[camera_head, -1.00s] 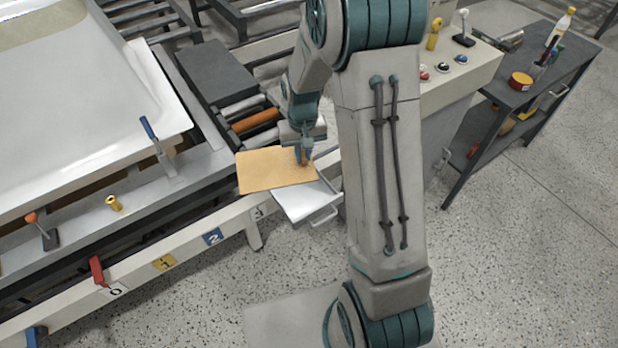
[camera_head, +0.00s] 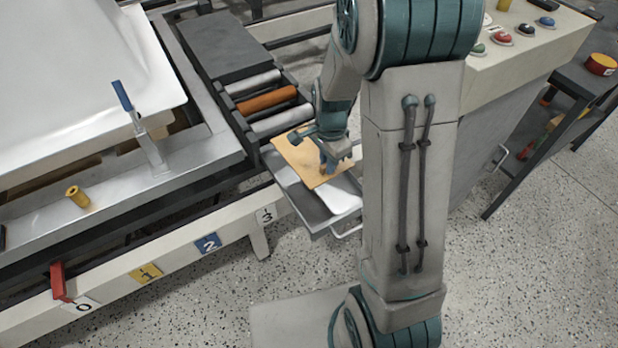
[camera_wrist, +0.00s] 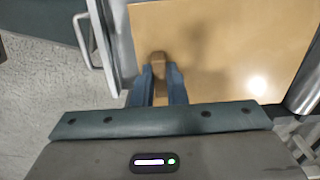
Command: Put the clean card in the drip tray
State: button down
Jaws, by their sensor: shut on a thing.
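The clean card (camera_head: 300,158) is a flat tan sheet. My gripper (camera_head: 328,168) points down and is shut on the card near its right edge. In the wrist view the fingers (camera_wrist: 160,75) pinch the card (camera_wrist: 225,40) at its near left part. The drip tray (camera_head: 312,219) is a shallow grey metal pull-out with a wire handle, and a white surface shows inside it. In the wrist view the tray rim (camera_wrist: 122,50) runs beside the card.
Rollers, one orange (camera_head: 267,100), lie behind the tray. A white tub shell (camera_head: 85,80) fills the left, with a blue-handled clamp (camera_head: 139,125) beside it. A button console (camera_head: 525,45) stands to the right. The speckled floor in front is clear.

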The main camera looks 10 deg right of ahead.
aim_at(325, 195)
jog(key=shift+w+f, duration=0.15)
jog(key=shift+f, duration=0.3)
jog(key=shift+m, duration=0.3)
notch_tip(325, 195, down, 10)
jog(key=b, duration=0.3)
jog(key=shift+b, duration=0.4)
jog(key=c, duration=1.5)
grip_release()
jog(key=shift+f, duration=0.1)
jog(key=shift+o, duration=0.2)
